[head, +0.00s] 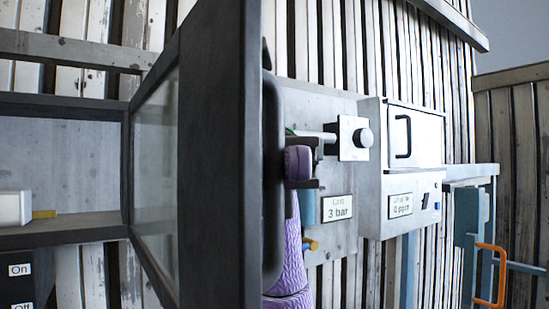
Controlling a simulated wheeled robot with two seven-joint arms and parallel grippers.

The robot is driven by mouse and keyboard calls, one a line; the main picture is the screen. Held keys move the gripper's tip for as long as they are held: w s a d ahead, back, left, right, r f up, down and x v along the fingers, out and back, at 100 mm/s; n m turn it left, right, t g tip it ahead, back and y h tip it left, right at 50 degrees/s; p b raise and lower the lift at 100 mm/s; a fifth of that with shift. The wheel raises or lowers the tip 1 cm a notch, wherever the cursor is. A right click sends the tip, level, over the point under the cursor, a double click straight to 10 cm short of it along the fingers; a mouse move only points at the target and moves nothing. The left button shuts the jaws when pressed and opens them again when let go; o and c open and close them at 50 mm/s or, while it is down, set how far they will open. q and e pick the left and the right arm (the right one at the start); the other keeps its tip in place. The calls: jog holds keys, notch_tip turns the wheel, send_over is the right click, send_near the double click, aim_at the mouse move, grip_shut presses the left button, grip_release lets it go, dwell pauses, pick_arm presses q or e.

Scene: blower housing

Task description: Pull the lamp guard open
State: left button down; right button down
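The lamp guard (222,150) is a dark-framed glass panel at the left, swung out from the dark open box (60,107) and seen at a steep angle. Its long dark handle (272,185) runs upright along the outer face. Inside the box is a white block (12,208) with a yellow end, perhaps the lamp. My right gripper (298,163), purple with dark parts, is right at the handle, partly hidden by it. My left gripper is out of view.
Right of the guard, a grey panel carries a black knob (363,138) and a "3 bar" label (337,208). Beside it is a white-doored box (415,135) with a black handle. An orange handle (490,275) stands far right. On/Off labels (20,270) are lower left.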

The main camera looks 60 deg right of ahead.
jog(key=c, duration=1)
grip_release()
jog(key=shift+o, duration=0.2)
jog(key=v, duration=0.7)
jog(key=shift+w+p, duration=0.2)
jog(key=shift+p, duration=0.1)
jog(key=shift+d, duration=0.2)
